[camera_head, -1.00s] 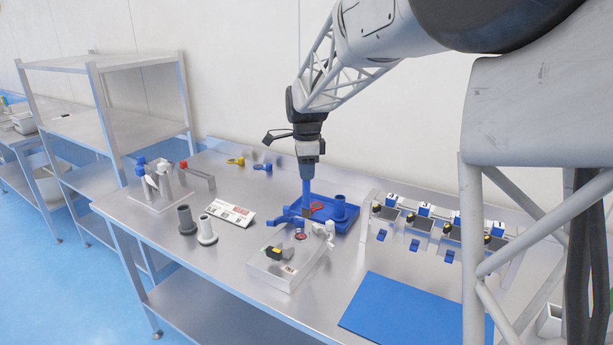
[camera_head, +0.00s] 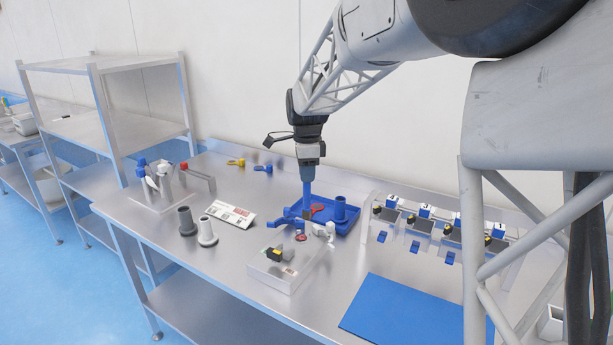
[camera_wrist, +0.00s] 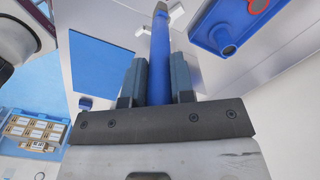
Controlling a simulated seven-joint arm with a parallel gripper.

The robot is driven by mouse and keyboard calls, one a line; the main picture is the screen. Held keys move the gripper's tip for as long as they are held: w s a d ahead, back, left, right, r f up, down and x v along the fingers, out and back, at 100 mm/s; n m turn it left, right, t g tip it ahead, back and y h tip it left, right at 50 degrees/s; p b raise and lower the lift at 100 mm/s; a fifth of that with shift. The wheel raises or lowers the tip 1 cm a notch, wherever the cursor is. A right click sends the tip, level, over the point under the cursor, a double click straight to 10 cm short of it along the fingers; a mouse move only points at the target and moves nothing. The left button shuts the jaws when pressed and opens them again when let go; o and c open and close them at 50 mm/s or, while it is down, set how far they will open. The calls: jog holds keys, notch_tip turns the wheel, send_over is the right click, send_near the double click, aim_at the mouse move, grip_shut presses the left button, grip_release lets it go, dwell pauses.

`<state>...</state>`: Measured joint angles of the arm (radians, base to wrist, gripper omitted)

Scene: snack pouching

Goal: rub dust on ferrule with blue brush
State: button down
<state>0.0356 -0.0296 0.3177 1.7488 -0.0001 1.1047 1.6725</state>
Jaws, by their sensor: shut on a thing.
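My gripper (camera_head: 309,166) is shut on the blue brush (camera_head: 307,190), which hangs nearly upright with its tip down. In the wrist view the brush (camera_wrist: 160,60) stands between the two dark fingers of my gripper (camera_wrist: 158,82). I cannot pick out the ferrule or any dust at this size, nor tell whether the brush tip touches anything.
A blue cup (camera_head: 340,207) and a red ring (camera_head: 317,208) are in the tray. A row of small stations (camera_head: 440,235) stands at the right, a blue mat (camera_head: 400,318) in front. Grey holders (camera_head: 206,230) and a white label card (camera_head: 230,214) are left.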

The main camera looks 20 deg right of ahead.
aim_at(307, 207)
jog(key=shift+f, duration=3.35)
jog(key=shift+w+a+f, duration=0.35)
jog(key=shift+a+f, duration=0.05)
jog(key=shift+f, duration=0.15)
jog(key=shift+s+d, duration=0.4)
jog(key=shift+d, duration=0.1)
notch_tip(307, 207, up, 8)
jog(key=shift+r, duration=0.1)
